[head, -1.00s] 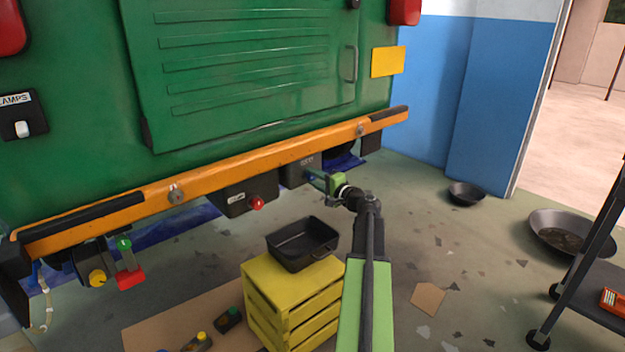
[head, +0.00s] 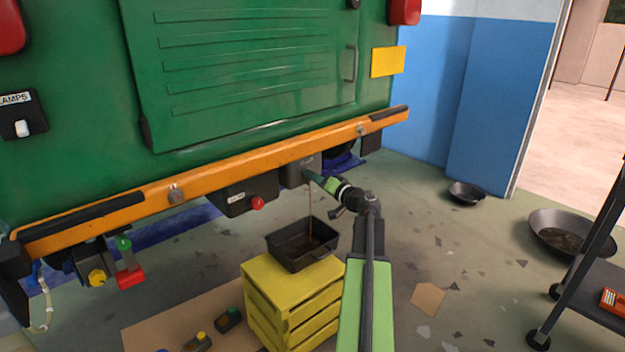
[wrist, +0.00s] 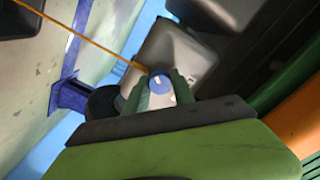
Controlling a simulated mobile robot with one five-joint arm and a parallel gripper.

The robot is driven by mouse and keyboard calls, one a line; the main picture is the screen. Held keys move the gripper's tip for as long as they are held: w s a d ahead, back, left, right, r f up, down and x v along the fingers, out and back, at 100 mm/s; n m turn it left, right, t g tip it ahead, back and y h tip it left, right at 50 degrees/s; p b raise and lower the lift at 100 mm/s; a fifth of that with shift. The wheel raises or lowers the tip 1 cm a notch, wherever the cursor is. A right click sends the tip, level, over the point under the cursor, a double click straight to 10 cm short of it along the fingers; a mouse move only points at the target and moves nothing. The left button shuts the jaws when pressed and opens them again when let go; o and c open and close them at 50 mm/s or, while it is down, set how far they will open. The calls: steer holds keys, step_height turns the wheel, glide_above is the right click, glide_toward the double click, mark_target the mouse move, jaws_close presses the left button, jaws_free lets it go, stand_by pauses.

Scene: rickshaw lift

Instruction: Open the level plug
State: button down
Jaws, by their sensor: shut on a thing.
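The level plug (wrist: 160,79) shows in the wrist view as a small blue disc with a white mark. It sits between the two green fingers of my gripper (wrist: 159,90), which is shut on it. Behind it is a grey housing (wrist: 190,58). In the head view the housing (head: 296,178) hangs under the orange bumper, and my gripper (head: 314,179) reaches it from the right. A thin brown stream (head: 309,210) falls from the housing into a black pan (head: 288,264). The stream shows as an orange line in the wrist view (wrist: 90,41). My gripper hides the plug in the head view.
The pan stands on a yellow crate (head: 290,285). A dark box with a red knob (head: 257,203) hangs left of the housing. The orange bumper (head: 260,161) runs just above. Two dark bowls and a cart stand on the right; the floor between is mostly clear.

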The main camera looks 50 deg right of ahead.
stand_by(0.5)
steer(key=c, duration=1.1)
jaws_free()
steer(key=shift+o, duration=0.2)
steer(key=s+a, duration=0.1)
steer(key=s, duration=1.6)
steer(key=shift+s+a, duration=0.15)
steer(key=shift+s, duration=0.05)
steer(key=shift+f, duration=0.1)
